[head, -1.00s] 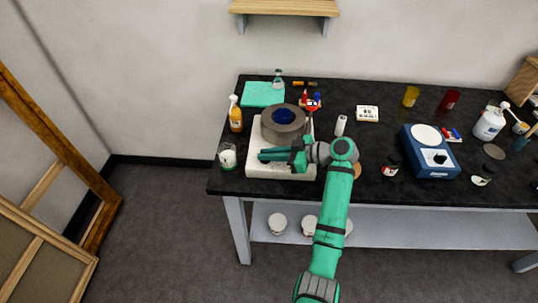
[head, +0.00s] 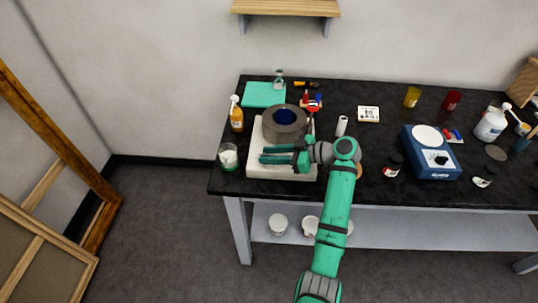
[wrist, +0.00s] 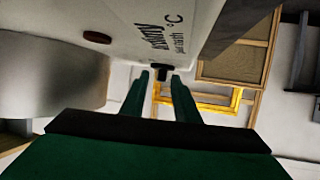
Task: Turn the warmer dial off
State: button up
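The warmer is a cream-white box (head: 255,168) with a grey round pot (head: 286,123), blue inside, at the left end of the dark bench. In the wrist view its white face (wrist: 180,25) carries printed lettering with a °C mark. A small black dial (wrist: 163,72) sticks out of this face's edge. My gripper (head: 262,155) is open over the warmer's front part, its fingers pointing left. In the wrist view my gripper (wrist: 162,76) has its fingertips on either side of the dial, with gaps visible. The head view hides the dial.
Wooden frames (head: 50,185) lean at left.

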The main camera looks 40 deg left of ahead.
jog(key=v, duration=0.9)
jog(key=shift+d+r, duration=0.25)
jog(key=shift+d, duration=0.25)
jog(key=shift+w+d, duration=0.1)
jog(key=shift+w, duration=0.1)
